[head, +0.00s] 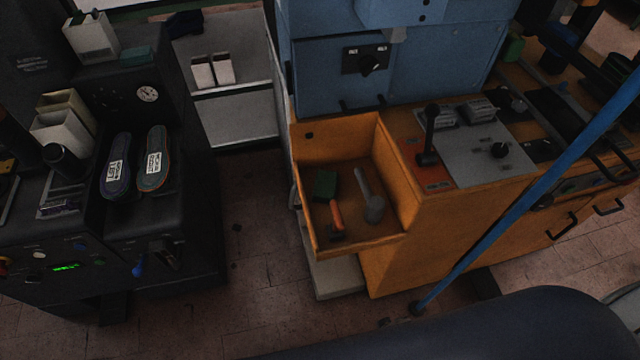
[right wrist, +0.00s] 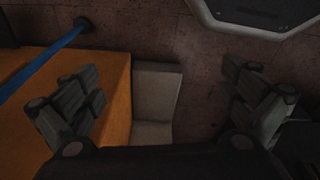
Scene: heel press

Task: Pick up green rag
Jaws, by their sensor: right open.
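A dark green folded piece that looks like a rag (head: 325,185) lies in the open orange drawer (head: 335,152), at its left side. Another dark green flat cloth-like piece (head: 138,55) lies on top of the black machine at the upper left. I cannot tell for sure which one is the green rag. My right gripper (right wrist: 163,100) is open and empty in the right wrist view, with its fingers wide apart above the floor and a pale step. No rag shows between its fingers. Neither gripper shows in the head view.
In the drawer, an orange-handled tool (head: 336,218) and a grey tool (head: 370,200) lie beside the dark green piece. A blue pole (head: 520,205) slants across the right side. Two insoles (head: 153,160) rest on the black machine. Tiled floor (head: 265,225) is free between the machines.

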